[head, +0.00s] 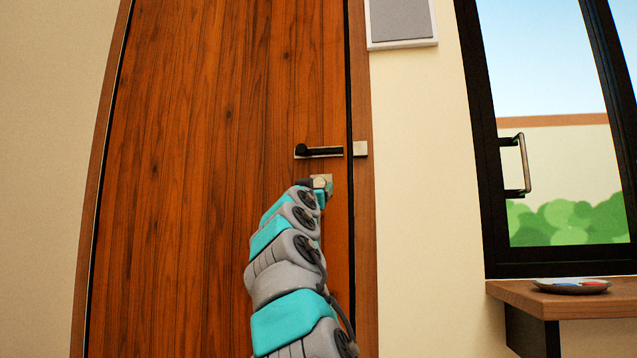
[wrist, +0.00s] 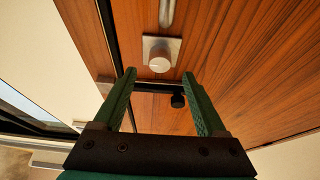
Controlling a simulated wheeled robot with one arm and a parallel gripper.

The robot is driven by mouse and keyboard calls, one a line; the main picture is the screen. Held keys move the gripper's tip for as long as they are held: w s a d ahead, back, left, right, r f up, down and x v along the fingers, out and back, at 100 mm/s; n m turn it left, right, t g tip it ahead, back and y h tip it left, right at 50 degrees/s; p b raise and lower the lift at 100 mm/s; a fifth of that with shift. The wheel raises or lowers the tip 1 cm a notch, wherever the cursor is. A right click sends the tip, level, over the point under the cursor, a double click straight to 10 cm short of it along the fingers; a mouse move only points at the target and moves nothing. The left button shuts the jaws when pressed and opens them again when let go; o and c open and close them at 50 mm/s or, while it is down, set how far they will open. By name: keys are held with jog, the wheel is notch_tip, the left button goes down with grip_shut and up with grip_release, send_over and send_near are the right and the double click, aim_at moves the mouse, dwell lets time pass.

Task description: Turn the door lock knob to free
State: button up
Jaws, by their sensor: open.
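The lock knob (wrist: 159,61) is a round, pale grey knob on a square metal plate (wrist: 173,45), fixed to the brown wooden door (head: 200,150). In the head view the lock plate (head: 321,180) shows just below the black lever handle (head: 319,152), partly covered by my arm. My gripper (wrist: 159,75) is open, its two green fingers spread wide and empty. In the wrist view the knob lies just beyond the fingertips, roughly centred between them; I see no contact. I cannot tell which way the knob is turned. My gripper is mostly hidden by my wrist in the head view.
A grey bar (wrist: 167,12) of unclear kind is at that view's top. Right of the door are a black-framed window (head: 490,190) and a wooden shelf (head: 560,303) with a dish (head: 570,286).

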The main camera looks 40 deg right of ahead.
aim_at(319, 183)
jog(key=shift+p+x, duration=0.45)
jog(key=shift+x, duration=0.3)
jog(key=shift+w+d+r, duration=0.15)
jog(key=shift+w+d, duration=0.1)
jog(key=shift+w+d+r+p, duration=0.3)
jog(key=shift+d+r+p, duration=0.1)
jog(key=shift+p, duration=0.45)
jog(key=shift+p+x, duration=0.65)
jog(key=shift+x, duration=0.15)
jog(key=shift+f, duration=0.1)
grip_shut()
